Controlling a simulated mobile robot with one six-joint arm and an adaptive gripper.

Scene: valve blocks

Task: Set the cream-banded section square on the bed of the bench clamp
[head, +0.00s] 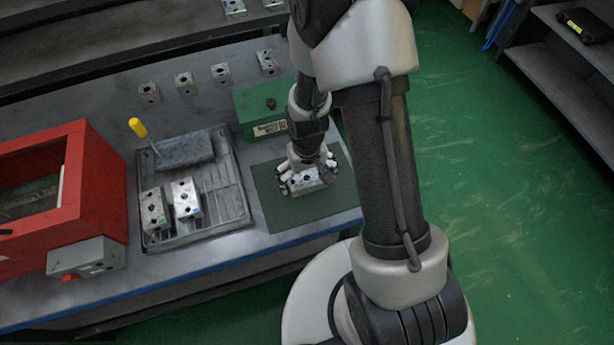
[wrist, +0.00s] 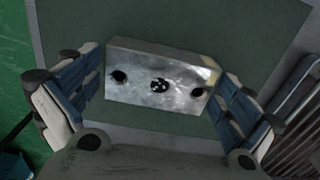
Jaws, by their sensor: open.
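A silvery metal block with drilled holes (wrist: 150,82) lies on the dark green mat (wrist: 245,22). A cream patch shows at its right end in the wrist view, so it looks like the cream-banded section. In the head view the block (head: 306,181) is partly hidden by my fingers. My gripper (head: 303,177) is open over it, with one blue-padded finger at each end in the wrist view (wrist: 160,88). The left finger is close to the block; contact is unclear.
Two similar blocks (head: 154,211) (head: 186,198) stand on the ribbed tray (head: 222,178), in front of the fixture. A green box (head: 262,106) stands behind the mat. A red frame (head: 98,175) is at the left. Several small blocks line the bench's back.

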